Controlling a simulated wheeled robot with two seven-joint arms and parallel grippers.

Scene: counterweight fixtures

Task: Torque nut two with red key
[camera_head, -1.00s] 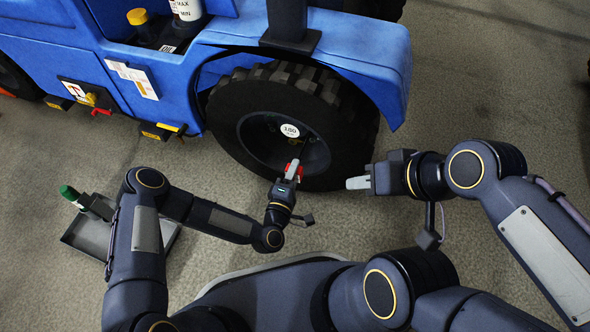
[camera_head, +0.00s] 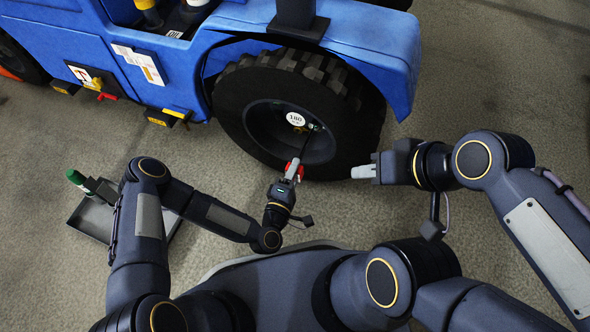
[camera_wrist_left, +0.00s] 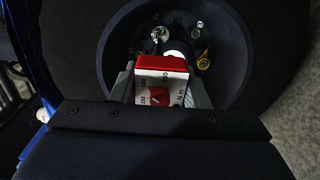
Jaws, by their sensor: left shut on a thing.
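The red key (camera_head: 300,172) is a tool with a red top and a white dial face with a red knob. It shows large in the left wrist view (camera_wrist_left: 163,72). My left gripper (camera_head: 293,168) is shut on it, in front of the wheel hub (camera_head: 262,126). A thin dark shaft seems to run from the key towards the hub; its tip contact is unclear. In the left wrist view, several nuts sit in the hub, among them a silver one (camera_wrist_left: 160,34) and a yellow one (camera_wrist_left: 203,62). My right gripper (camera_head: 364,171) is right of the tyre; its finger gap is not clear.
The black tyre (camera_head: 240,95) belongs to a blue vehicle (camera_head: 370,45). A round white "180" label (camera_head: 296,119) is on the hub. A grey tray (camera_head: 88,220) with a green-capped item (camera_head: 78,179) is on the floor at left. Floor at right is clear.

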